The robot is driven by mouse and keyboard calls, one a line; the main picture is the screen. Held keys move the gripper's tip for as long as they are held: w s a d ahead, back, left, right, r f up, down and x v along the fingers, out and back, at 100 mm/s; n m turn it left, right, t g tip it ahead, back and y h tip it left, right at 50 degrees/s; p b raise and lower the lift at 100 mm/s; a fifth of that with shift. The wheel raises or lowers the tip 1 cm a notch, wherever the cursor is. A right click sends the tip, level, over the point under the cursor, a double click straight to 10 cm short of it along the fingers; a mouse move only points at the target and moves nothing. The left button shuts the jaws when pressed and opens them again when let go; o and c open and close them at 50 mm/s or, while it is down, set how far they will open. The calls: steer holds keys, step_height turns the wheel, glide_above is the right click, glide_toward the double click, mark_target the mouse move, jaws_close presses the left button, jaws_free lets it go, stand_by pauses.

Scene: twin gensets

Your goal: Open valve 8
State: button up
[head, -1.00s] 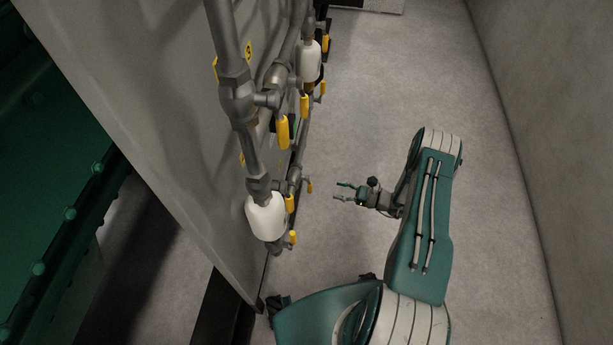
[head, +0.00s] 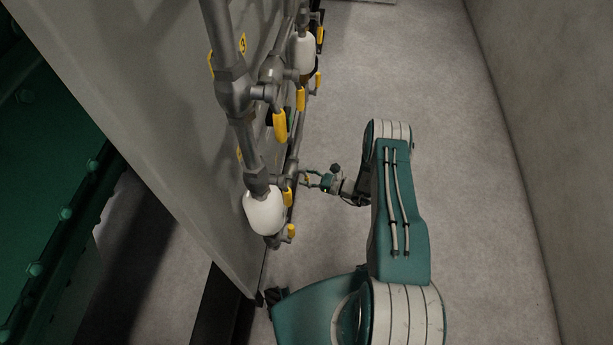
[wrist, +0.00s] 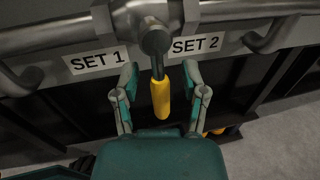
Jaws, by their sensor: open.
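A valve with a yellow-sleeved lever (wrist: 161,98) is in the middle of the wrist view. Its lever hangs down from a round grey stem (wrist: 155,40) on a horizontal pipe, between labels reading SET 1 and SET 2. No number 8 is readable on it. My gripper (wrist: 165,85) is open, with one finger on each side of the lever and gaps on both sides. In the head view my gripper (head: 309,179) is at the pipework on the panel's side, by a small yellow handle that it partly hides.
Other yellow-handled valves (head: 280,125) sit along the pipes on the grey panel (head: 150,110). White bowls (head: 265,212) hang among them. The floor (head: 450,150) right of my arm is clear up to the wall (head: 550,110).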

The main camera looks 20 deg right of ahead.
mark_target(306, 178)
steer(key=shift+c, duration=0.3)
jaws_close()
steer(key=shift+m, duration=0.3)
steer(key=m, duration=0.2)
steer(key=s+m, duration=0.1)
steer(key=shift+a+r+m+g+h, duration=0.2)
steer(key=shift+a+m+g+h, duration=0.05)
steer(key=shift+m+g+h, duration=0.05)
steer(key=shift+s+a+r+m+g, duration=0.1)
steer(key=shift+s+r+m+g, duration=0.3)
steer(key=shift+m, duration=1.4)
steer(key=shift+s+a+r+m+g, duration=0.1)
steer(key=shift+r+m+g, duration=0.45)
steer(key=shift+m, duration=1.25)
steer(key=shift+s+a+r+m+g, duration=0.15)
steer(key=shift+r+m+g, duration=0.35)
steer(key=shift+m, duration=1.3)
steer(key=shift+s, duration=0.1)
